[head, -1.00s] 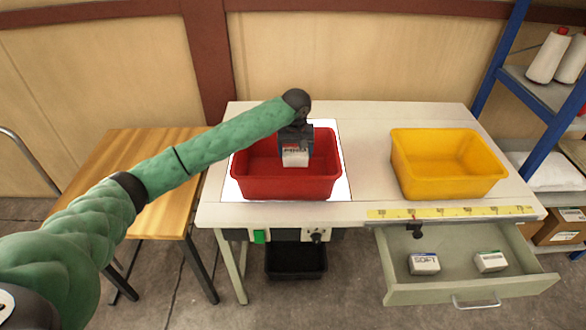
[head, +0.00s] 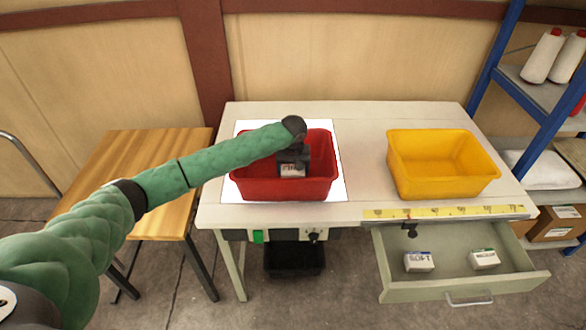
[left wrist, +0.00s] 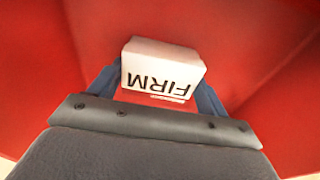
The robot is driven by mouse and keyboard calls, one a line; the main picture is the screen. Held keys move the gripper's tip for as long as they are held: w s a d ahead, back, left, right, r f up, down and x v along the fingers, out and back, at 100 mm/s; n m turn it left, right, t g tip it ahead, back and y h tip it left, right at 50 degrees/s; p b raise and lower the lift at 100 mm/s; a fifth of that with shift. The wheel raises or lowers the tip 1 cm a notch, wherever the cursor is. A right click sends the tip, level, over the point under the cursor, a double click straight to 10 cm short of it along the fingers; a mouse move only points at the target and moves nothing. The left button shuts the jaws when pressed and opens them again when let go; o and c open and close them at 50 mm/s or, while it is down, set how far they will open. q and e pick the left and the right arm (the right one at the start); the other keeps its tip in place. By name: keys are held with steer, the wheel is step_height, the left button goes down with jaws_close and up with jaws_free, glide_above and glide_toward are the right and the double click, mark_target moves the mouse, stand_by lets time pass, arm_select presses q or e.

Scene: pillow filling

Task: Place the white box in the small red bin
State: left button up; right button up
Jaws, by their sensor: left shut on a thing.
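The white box (left wrist: 160,68) marked "FIRM" is between the two fingers of my left gripper (left wrist: 157,92) in the left wrist view. In the head view the left gripper (head: 292,166) reaches down inside the red bin (head: 285,190), with the box (head: 292,170) low between its walls. The gripper is shut on the box. I cannot tell whether the box touches the bin floor. The red bin stands on a white panel on the table. My right gripper is not in view.
A yellow bin (head: 440,180) stands on the table's right (head: 360,150). An open drawer (head: 455,284) below holds two small boxes, one marked "SOFT" (head: 419,262) and another (head: 484,259). A wooden side table (head: 140,165) is at left, a blue shelf (head: 545,125) at right.

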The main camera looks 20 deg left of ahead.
mark_target(293, 172)
arm_select(q)
steer(key=shift+f, duration=0.1)
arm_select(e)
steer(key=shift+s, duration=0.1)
arm_select(q)
steer(key=o, duration=1)
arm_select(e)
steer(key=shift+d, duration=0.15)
arm_select(q)
steer(key=shift+r+b, duration=0.3)
steer(key=shift+r, duration=0.25)
steer(key=shift+s+d+r+b, duration=0.1)
steer(key=shift+s+r+b, duration=0.3)
steer(key=shift+r, duration=1.45)
steer(key=shift+s+d+r+b, duration=0.1)
steer(key=shift+r+b, duration=0.55)
steer(key=shift+r, duration=1.2)
steer(key=shift+s+r+b, duration=0.2)
steer(key=shift+r+b, duration=0.35)
steer(key=shift+r, duration=1.3)
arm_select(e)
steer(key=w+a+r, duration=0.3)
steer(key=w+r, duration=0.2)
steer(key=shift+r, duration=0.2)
